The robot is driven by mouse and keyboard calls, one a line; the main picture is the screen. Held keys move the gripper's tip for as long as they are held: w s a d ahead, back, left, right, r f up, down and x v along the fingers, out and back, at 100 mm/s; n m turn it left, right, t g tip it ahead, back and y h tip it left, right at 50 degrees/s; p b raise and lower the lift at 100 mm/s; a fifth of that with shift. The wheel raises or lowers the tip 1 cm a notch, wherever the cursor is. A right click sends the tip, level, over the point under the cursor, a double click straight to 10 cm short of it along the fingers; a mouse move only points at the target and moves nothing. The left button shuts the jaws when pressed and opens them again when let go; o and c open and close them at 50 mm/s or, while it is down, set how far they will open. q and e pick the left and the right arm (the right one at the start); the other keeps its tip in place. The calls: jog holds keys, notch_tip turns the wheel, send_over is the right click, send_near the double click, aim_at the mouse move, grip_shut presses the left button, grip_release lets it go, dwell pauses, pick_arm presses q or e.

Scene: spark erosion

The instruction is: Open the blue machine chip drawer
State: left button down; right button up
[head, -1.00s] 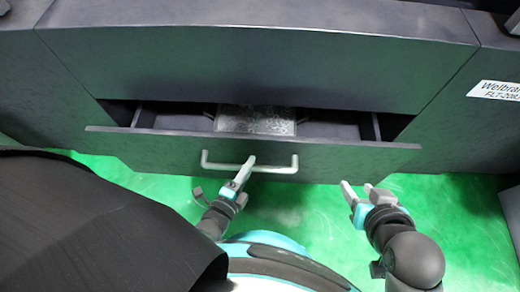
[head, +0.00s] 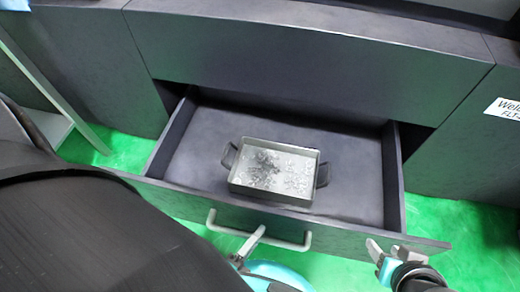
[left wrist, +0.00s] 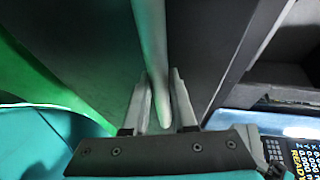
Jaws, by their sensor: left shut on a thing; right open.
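The chip drawer (head: 350,190) of the dark machine (head: 300,45) is pulled well out in the head view. A grey metal tray (head: 274,172) with two dark side handles lies inside it, with shiny chips on its bottom. A light grey bar handle (head: 285,243) is on the drawer front. My left gripper (head: 250,243) is shut on this handle, left of its middle. The left wrist view shows the handle bar (left wrist: 153,60) running between both fingers (left wrist: 163,108). My right gripper (head: 375,252) is open and empty, by the right part of the drawer front.
The floor (head: 350,268) is green. A light-framed panel (head: 45,95) stands at the left. A white label (head: 503,108) is on the machine's right side. A dark part of my own body covers the lower left of the head view.

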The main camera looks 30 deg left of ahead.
pick_arm(q)
jog(key=s, duration=0.3)
jog(key=shift+d, duration=0.4)
pick_arm(e)
jog(key=shift+w+a+f, duration=0.1)
jog(key=shift+a, duration=0.05)
pick_arm(q)
jog(key=c, duration=0.7)
grip_release()
jog(key=shift+w, duration=0.1)
jog(key=shift+c, duration=0.2)
jog(key=v, duration=1.5)
pick_arm(e)
jog(key=shift+s+d+r, duration=0.2)
jog(key=shift+s+d, duration=0.35)
jog(key=shift+s, duration=0.05)
